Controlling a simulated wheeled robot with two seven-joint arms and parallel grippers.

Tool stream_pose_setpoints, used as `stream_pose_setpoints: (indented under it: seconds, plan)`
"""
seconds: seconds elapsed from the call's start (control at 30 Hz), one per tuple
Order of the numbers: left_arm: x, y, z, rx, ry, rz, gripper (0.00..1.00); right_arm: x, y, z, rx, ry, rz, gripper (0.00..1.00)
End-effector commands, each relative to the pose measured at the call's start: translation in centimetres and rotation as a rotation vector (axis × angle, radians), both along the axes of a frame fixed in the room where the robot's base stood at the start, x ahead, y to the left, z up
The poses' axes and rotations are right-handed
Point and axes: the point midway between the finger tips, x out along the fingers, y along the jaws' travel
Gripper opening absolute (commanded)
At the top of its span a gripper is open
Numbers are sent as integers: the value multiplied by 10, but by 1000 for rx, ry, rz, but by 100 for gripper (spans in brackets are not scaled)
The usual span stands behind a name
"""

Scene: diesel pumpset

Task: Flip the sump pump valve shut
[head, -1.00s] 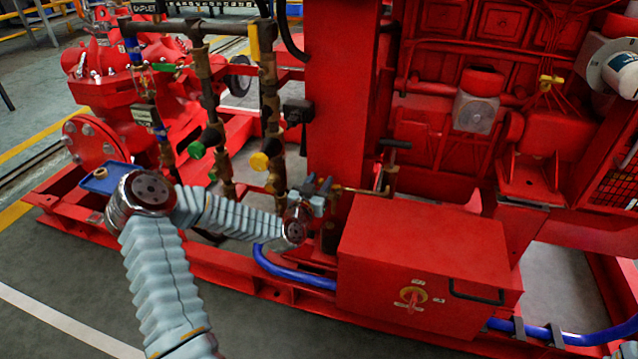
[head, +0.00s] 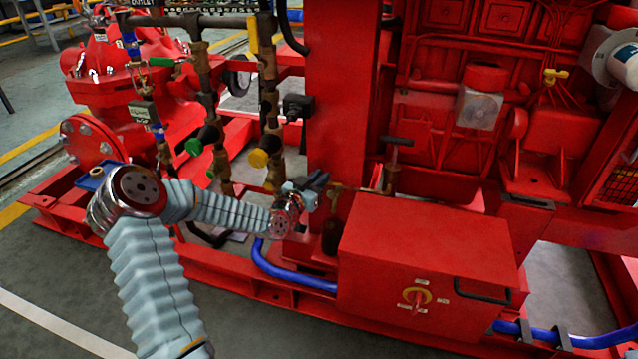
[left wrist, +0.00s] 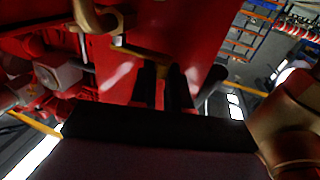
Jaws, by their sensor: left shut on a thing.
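The sump pump (head: 392,165) is a small upright hand pump with a dark T-handle, behind the red box, beside the red column. A thin brass pipe runs left from it to the valve (head: 337,190), which is small and partly hidden by my gripper. My left gripper (head: 322,182) is at the valve, its dark fingers close together. In the left wrist view the fingers (left wrist: 164,82) are closed around a yellow-brass piece (left wrist: 160,62), which looks like the valve's lever. Its exact angle is hard to tell. My right gripper is not in view.
Vertical pipes with green and yellow valve knobs (head: 258,158) stand left, close to my forearm. The red column (head: 340,100) rises just behind.

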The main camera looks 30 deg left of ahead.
Motion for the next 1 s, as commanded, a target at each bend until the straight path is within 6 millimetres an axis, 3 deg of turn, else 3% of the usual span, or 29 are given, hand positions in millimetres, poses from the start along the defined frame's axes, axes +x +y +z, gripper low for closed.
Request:
stream_pose_setpoints:
  seconds: [0.1,0.13,0.3,0.67,0.77,1.0]
  plan:
    - [0,0,1,0,0,1,0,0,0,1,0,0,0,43]
    - [0,0,1,0,0,1,19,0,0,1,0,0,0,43]
    - [0,0,1,-1,-1,2,41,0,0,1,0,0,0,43]
    - [-8,1,0,0,0,2,41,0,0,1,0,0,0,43]
    - [-24,2,1,2,1,3,41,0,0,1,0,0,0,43]
    - [-84,4,0,1,3,3,41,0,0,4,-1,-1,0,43]
